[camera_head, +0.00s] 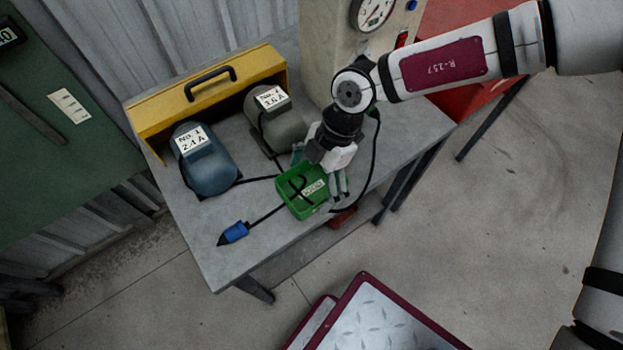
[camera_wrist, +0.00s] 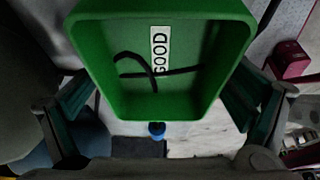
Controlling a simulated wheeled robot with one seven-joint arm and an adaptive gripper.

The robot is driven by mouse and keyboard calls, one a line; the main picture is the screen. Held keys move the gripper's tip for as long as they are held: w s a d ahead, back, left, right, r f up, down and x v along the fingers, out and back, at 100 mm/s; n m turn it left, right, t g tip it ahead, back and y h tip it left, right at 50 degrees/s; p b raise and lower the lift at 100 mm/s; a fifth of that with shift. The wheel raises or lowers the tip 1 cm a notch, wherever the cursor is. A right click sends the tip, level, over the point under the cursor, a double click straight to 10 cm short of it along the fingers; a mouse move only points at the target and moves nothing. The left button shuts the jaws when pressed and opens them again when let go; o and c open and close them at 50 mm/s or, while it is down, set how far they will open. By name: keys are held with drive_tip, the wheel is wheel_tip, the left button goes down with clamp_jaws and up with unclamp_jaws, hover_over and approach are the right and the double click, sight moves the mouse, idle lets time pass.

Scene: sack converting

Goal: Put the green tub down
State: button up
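The green tub (camera_head: 291,206) is at the front right part of the grey bench in the head view. It is open-topped, with a white label reading "GOOD". It fills the upper middle of the wrist view (camera_wrist: 160,100), tilted toward the camera. My gripper (camera_head: 318,170) has one finger on each side of the tub, and both pads appear to press its side walls in the wrist view (camera_wrist: 158,108). A dark curved line, perhaps a cable, shows inside the tub. Whether the tub's underside touches the bench is hidden.
A blue plug (camera_head: 233,233) on a black cable lies left of the tub. Bare bench lies at the front left.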

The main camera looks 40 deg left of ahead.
idle(0.3)
drive_tip(key=p+v, duration=0.1)
drive_tip(key=v, duration=1.1)
drive_tip(key=shift+d, duration=0.1)
